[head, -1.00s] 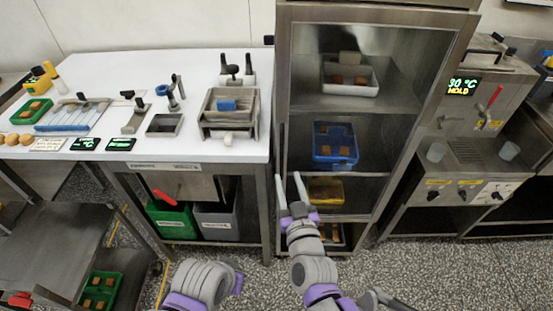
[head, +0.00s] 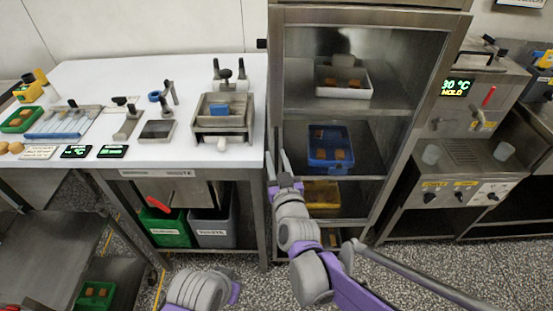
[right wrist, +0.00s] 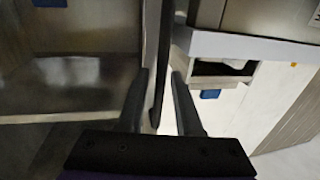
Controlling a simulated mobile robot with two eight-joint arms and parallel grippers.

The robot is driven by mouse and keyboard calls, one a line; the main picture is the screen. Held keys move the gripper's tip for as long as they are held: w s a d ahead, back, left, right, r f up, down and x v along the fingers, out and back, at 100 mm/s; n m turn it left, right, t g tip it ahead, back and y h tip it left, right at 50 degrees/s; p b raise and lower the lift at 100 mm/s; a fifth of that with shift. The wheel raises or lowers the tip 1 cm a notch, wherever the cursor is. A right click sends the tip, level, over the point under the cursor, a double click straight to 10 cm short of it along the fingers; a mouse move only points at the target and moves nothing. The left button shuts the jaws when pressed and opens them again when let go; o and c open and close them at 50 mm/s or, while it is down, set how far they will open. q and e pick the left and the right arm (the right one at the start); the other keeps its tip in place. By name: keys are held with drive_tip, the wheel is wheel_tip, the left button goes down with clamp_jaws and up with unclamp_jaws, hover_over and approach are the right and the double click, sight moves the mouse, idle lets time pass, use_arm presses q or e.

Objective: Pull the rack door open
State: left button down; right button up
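The rack (head: 378,100) stands in the middle of the head view, a tall steel frame with trays on its shelves. I cannot clearly tell the door's panel from the open front. My right gripper (head: 278,160) is at the rack's left front edge, fingers pointing up and spread. In the right wrist view, a dark upright bar (right wrist: 160,75), probably the door's handle or edge, runs between the open fingers (right wrist: 160,100). I see no clear grip on it; contact is hard to tell. My left gripper is out of view.
A white-topped worktable (head: 90,75) stands close to the left of the rack. A machine with a green display (head: 457,87) stands to its right. A white tray (head: 343,82) and a blue tray (head: 331,146) are on the shelves. Speckled floor in front is partly free.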

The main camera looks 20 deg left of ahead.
clamp_jaws()
idle(1.2)
